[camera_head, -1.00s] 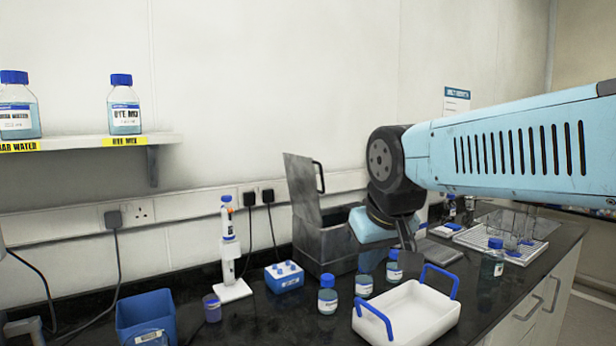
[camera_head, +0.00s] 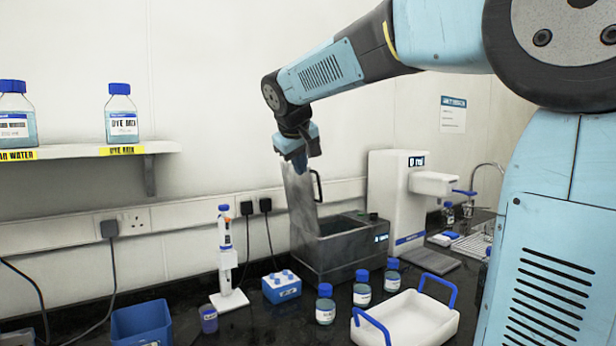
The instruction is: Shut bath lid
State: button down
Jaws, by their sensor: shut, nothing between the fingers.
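The bath (camera_head: 345,248) is a dark grey box on the black bench, open at the top, with a small display on its right front. Its grey lid (camera_head: 299,203) stands upright at the bath's left side, with a black handle (camera_head: 318,186) on its right face. My gripper (camera_head: 300,165) points down at the top edge of the lid, shut and empty. Its fingertips overlap the lid's top in the picture; I cannot tell whether they touch it.
Several blue-capped bottles (camera_head: 325,304) and a white tray with blue handles (camera_head: 415,322) stand in front of the bath. A blue tube block (camera_head: 282,287) and a pipette on a stand (camera_head: 227,262) are to the left. A white dispenser (camera_head: 390,192) stands behind right.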

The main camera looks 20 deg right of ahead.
jog(key=w+d+f, duration=0.5)
jog(key=w+f, duration=0.1)
jog(key=w, duration=0.1)
jog(key=shift+w+d+f, duration=0.15)
jog(key=shift+d+f, duration=0.2)
jog(key=shift+d, duration=0.05)
jog(key=shift+a+r, duration=0.1)
